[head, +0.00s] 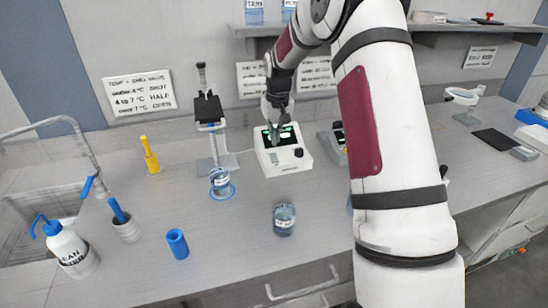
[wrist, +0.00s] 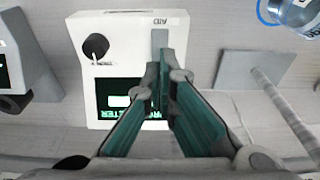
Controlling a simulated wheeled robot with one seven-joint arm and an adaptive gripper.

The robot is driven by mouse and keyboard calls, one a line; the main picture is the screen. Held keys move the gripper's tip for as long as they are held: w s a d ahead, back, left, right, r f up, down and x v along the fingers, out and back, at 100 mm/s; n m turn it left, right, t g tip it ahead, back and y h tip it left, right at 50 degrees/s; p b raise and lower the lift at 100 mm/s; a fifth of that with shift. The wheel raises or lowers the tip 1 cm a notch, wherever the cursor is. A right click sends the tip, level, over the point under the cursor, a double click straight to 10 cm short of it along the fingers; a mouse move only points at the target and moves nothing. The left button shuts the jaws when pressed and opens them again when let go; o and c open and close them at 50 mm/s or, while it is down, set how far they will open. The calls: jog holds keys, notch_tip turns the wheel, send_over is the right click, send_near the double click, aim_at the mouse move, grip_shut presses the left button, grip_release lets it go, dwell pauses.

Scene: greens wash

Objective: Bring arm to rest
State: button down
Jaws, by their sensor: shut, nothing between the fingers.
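My white and dark-red arm (head: 385,130) reaches over the bench from the right side of the head view. My gripper (head: 275,138) points down over a white box-shaped instrument (head: 284,163) with a green-lit display and a black knob. In the wrist view my gripper's (wrist: 163,65) green-padded fingers come together at the tips with nothing between them. The same instrument lies beneath them there, with a grey strip (wrist: 160,38) near the fingertips. I cannot tell whether the tips touch it.
A stand (head: 209,110) with a beaker (head: 221,184) at its foot is left of the instrument. A jar of bluish liquid (head: 284,219) is in front. A blue cylinder (head: 177,243), wash bottle (head: 65,243) and sink (head: 40,205) are left. A shelf (head: 470,29) runs behind.

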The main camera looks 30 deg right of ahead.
dwell(0.3)
jog(key=s+a+r+n+t, duration=0.1)
jog(key=s+a+r, duration=0.4)
jog(key=s+r, duration=0.35)
jog(key=s+a+r+t, duration=0.1)
jog(key=s+a+r, duration=0.4)
jog(key=s+r, duration=0.4)
jog(key=s+a, duration=0.3)
jog(key=s, duration=0.7)
jog(key=s+a+r+n+t, duration=0.1)
jog(key=s+a, duration=0.2)
jog(key=s, duration=0.7)
jog(key=shift+s+a+r+t, duration=0.15)
jog(key=shift+a+r+t, duration=0.1)
jog(key=shift+r+t, duration=0.05)
